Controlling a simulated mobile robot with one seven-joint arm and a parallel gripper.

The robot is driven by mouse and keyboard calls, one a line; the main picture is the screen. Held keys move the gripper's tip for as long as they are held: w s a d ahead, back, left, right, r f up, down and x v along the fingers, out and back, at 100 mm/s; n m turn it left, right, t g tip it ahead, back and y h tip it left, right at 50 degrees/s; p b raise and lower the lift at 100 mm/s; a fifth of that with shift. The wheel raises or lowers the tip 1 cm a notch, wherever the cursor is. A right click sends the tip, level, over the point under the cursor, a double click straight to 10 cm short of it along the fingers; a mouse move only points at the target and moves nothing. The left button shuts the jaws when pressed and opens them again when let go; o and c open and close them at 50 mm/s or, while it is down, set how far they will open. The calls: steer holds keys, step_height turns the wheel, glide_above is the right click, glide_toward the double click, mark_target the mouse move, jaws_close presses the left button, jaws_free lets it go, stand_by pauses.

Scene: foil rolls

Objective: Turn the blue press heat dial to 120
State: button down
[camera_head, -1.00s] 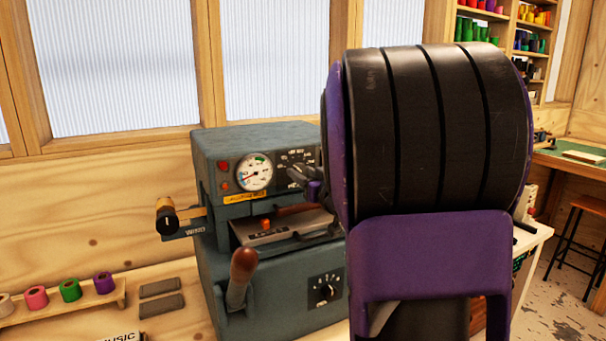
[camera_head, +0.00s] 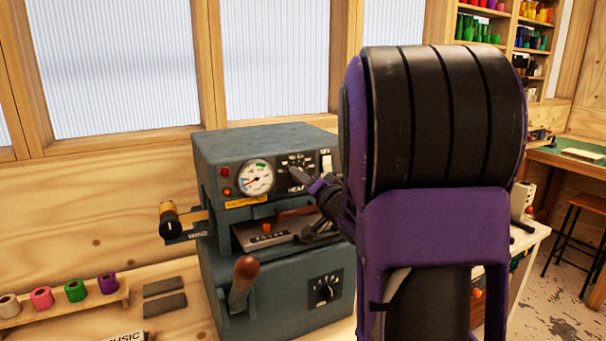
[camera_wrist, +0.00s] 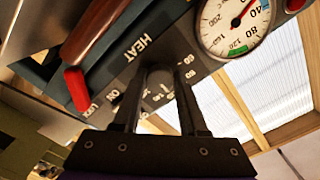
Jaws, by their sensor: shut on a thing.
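The blue-grey press (camera_head: 262,139) stands on the bench by the window wall. The number the dial points to cannot be read. A round temperature gauge (camera_head: 255,177) is left of the dial; it also shows in the wrist view (camera_wrist: 235,22).
A wooden-handled lever (camera_head: 243,275) and a lower dial (camera_head: 326,291) are on the press front. Several foil rolls (camera_head: 75,291) stand on a rack. My arm covers the right of the press.

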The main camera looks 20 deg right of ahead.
steer(key=shift+r+m+p, duration=0.15)
steer(key=shift+m+p, duration=0.35)
steer(key=shift+m, duration=0.6)
steer(key=shift+c, duration=2.2)
jaws_free()
steer(key=shift+w, duration=0.1)
